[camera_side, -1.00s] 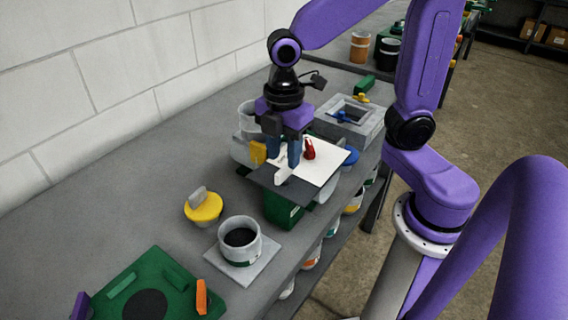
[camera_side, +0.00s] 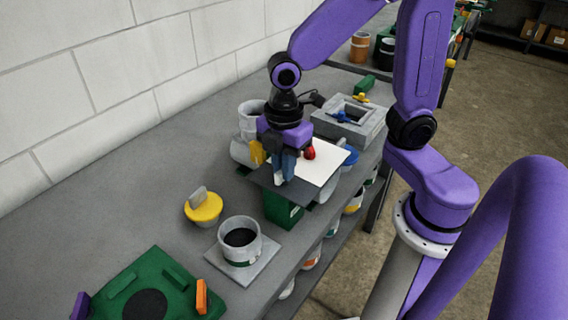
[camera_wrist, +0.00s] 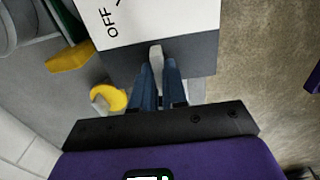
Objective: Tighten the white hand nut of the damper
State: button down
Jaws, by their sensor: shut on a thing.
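The damper's white hand nut (camera_wrist: 155,57) sits on the dark grey strip along the edge of the white plate (camera_wrist: 180,18). My gripper (camera_wrist: 159,75) is shut on the nut from above; its blue fingers stand on either side of it. In the side view the fingers of my gripper (camera_side: 284,172) cover most of the nut, and only a small white part (camera_side: 279,179) shows. The white plate (camera_side: 322,158) carries a red handle (camera_side: 309,152). In the wrist view the word OFF is printed on the plate. A green base (camera_side: 282,210) stands under the plate.
A yellow knob (camera_side: 204,207), a grey cup on a square plate (camera_side: 262,268) and a green panel (camera_side: 190,265) stand nearer on the bench (camera_side: 150,205). A grey square frame (camera_side: 362,110) with a blue handle stands behind. A yellow handle (camera_wrist: 70,57) lies close left of the plate.

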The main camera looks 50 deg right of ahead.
jog(key=m, duration=0.4)
jog(key=shift+m, duration=0.3)
jog(key=m, duration=0.4)
jog(key=shift+m, duration=0.3)
jog(key=m, duration=0.4)
jog(key=shift+m, duration=2.4)
jog(key=c, duration=1.2)
grip_release()
jog(key=shift+o, duration=0.2)
notch_tip(320, 180, up, 18)
jog(key=shift+f, duration=0.25)
